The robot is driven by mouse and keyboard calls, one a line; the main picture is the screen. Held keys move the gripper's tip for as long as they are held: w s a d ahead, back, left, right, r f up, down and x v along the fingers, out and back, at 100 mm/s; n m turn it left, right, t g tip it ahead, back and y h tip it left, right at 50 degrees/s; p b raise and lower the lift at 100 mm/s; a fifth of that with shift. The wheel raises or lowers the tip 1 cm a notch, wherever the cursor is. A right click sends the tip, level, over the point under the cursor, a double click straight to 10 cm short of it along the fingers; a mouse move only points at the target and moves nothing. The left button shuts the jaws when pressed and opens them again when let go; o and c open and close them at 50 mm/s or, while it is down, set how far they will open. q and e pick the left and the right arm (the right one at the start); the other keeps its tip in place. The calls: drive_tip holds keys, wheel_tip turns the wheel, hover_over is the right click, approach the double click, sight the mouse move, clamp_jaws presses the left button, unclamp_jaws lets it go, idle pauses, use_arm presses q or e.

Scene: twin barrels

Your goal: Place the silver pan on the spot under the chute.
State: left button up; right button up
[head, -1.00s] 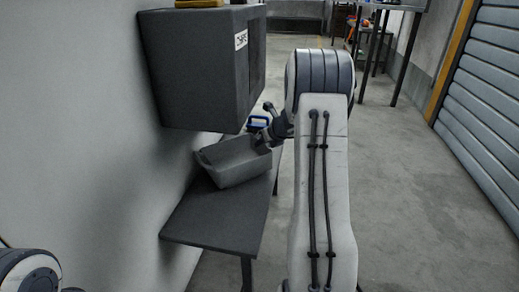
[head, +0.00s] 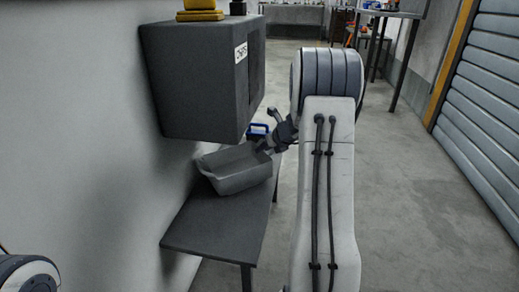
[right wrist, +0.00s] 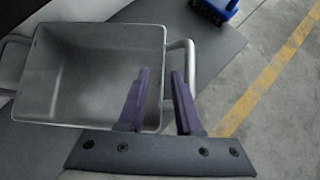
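The silver pan (head: 236,180) is a grey, deep rectangular tray on the dark bench below the wall box. The right wrist view shows it empty (right wrist: 85,85), with a loop handle (right wrist: 187,52) on the near side. My right gripper (head: 266,147) is at the pan's right end. Its fingers (right wrist: 161,72) are apart, one over the pan's inside and one over the handle, with the rim showing between them. I cannot tell whether they touch it. The chute appears to be the dark labelled box (head: 195,85). No marked spot shows. My left gripper is out of view.
The dark bench (head: 215,228) is bare in front of the pan. Yellow items (head: 200,10) lie on top of the box. Open floor lies to the right.

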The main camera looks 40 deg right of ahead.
drive_tip(key=p+v, duration=0.3)
drive_tip(key=v, duration=0.6)
drive_tip(key=shift+w+a, duration=0.1)
